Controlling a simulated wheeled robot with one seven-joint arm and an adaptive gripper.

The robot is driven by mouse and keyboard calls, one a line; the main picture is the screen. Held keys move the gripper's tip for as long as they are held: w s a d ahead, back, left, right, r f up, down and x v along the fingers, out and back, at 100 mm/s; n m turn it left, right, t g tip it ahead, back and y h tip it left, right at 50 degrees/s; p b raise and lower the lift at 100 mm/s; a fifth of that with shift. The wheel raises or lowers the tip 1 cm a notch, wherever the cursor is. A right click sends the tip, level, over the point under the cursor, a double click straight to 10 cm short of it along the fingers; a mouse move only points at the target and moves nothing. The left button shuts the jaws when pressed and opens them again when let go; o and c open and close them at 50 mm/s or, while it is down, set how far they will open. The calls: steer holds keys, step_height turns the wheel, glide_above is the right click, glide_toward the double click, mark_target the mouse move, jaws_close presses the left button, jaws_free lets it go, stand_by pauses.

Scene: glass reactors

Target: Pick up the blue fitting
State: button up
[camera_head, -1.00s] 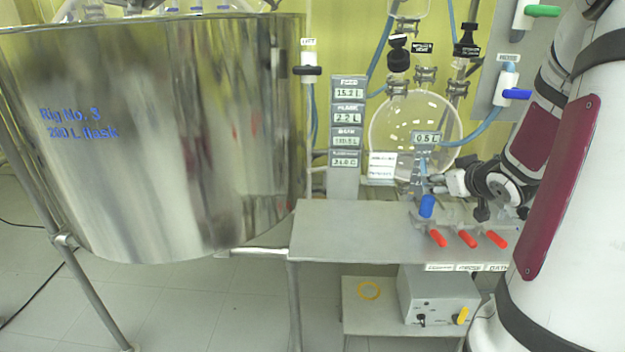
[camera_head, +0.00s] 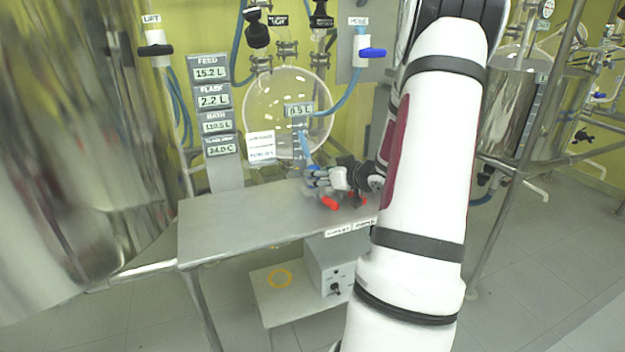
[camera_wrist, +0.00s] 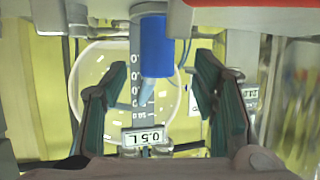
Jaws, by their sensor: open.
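The blue fitting (camera_wrist: 156,45) shows in the wrist view as an upright blue cylinder with a paler, narrow tip. It lies between the two fingers of my gripper (camera_wrist: 160,95), with a clear gap on either side. The fingers are open and do not appear to touch it.
A red-handled valve (camera_head: 329,203) sits just in front of my gripper. A large steel vessel (camera_head: 70,150) stands left. The bench's left half is clear.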

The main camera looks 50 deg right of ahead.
steer(key=shift+b+x, duration=0.75)
steer(key=shift+x, duration=1.9)
steer(key=shift+s+d+f, duration=0.1)
steer(key=shift+f, duration=0.05)
jaws_close()
